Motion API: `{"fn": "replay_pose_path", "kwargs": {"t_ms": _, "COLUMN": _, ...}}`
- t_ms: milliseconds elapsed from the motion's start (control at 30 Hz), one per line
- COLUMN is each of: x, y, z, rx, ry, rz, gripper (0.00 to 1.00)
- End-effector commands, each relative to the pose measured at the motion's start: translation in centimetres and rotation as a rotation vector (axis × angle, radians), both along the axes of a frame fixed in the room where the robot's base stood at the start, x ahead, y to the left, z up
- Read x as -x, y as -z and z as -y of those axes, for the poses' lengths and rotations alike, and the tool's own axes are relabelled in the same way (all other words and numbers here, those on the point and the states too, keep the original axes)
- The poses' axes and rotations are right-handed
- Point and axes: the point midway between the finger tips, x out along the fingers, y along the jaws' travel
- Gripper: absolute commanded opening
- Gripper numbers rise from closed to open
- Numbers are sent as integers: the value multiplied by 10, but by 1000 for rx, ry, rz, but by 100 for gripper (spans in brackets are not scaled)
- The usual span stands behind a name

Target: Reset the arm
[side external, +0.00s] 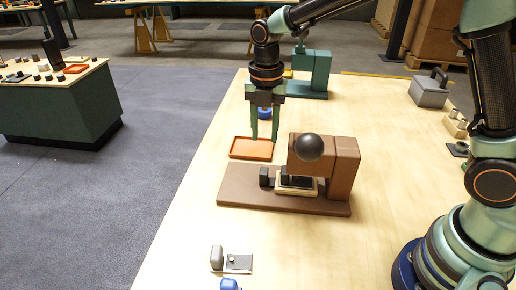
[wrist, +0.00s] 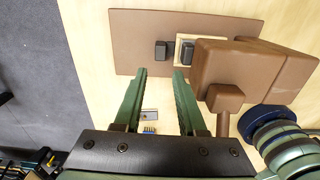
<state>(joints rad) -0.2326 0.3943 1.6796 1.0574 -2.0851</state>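My gripper (side external: 265,131) hangs pointing down over the wooden table, between the orange tray and the brown machine. In the wrist view its two green fingers (wrist: 160,72) stand apart with nothing between them, so it is open and empty. The brown machine (side external: 331,165) has a flat base, an upright block and a dark ball on top. A small pale block with a dark top (side external: 297,184) sits on its base beside a black post (side external: 264,177); both also show in the wrist view.
An orange tray (side external: 238,150) lies just behind the brown machine. A teal machine (side external: 318,70) and a blue round item (side external: 264,113) stand farther back. A grey box (side external: 429,90) is at the right. A metal plate piece (side external: 238,263) lies in front. The left table strip is mostly clear.

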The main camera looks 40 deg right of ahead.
Motion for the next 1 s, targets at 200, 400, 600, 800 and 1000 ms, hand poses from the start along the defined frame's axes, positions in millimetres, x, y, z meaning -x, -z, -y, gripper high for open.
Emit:
{"fn": "replay_pose_path", "kwargs": {"t_ms": 200, "x": 16, "y": -37, "z": 21, "rx": -36, "ry": 366, "rz": 83, "gripper": 40}}
{"fn": "replay_pose_path", "kwargs": {"t_ms": 400, "x": 43, "y": -69, "z": 44, "rx": -107, "ry": 813, "rz": 160, "gripper": 40}}
{"fn": "replay_pose_path", "kwargs": {"t_ms": 600, "x": 79, "y": -91, "z": 68, "rx": -227, "ry": 1322, "rz": 224, "gripper": 40}}
{"fn": "replay_pose_path", "kwargs": {"t_ms": 800, "x": 115, "y": -99, "z": 88, "rx": -389, "ry": 1813, "rz": 256, "gripper": 40}}
{"fn": "replay_pose_path", "kwargs": {"t_ms": 1000, "x": 136, "y": -98, "z": 98, "rx": -529, "ry": 2146, "rz": 251, "gripper": 40}}
